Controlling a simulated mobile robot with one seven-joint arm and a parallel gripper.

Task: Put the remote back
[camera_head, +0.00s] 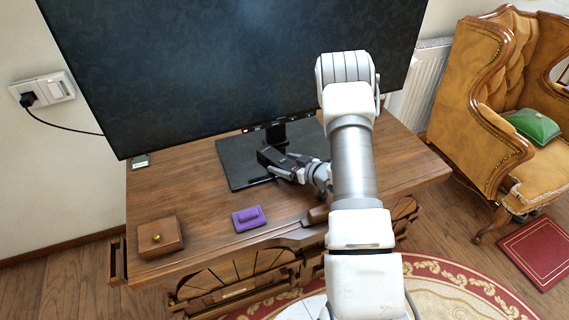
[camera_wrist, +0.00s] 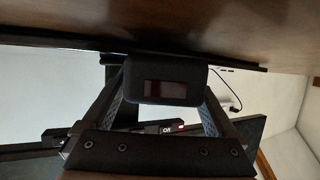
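My gripper (camera_head: 268,158) is low over the black TV stand base, in front of the stand's neck, and points left. In the wrist view, my gripper (camera_wrist: 165,95) has a finger on each side of a black, rounded block with a dark red window, which looks like the end of the remote (camera_wrist: 165,80). Both fingers appear to touch its sides. The rest of the remote is hidden behind that end. In the head view, the dark remote cannot be told clearly from the dark gripper. The wooden table top (camera_wrist: 200,30) lies close beside the remote in the wrist view.
A large TV (camera_head: 220,60) stands on its base (camera_head: 240,170) on the wooden table (camera_head: 195,190). A purple item (camera_head: 248,218) and a brown box with a gold knob (camera_head: 160,240) sit near the front edge. An armchair (camera_head: 480,110) stands right.

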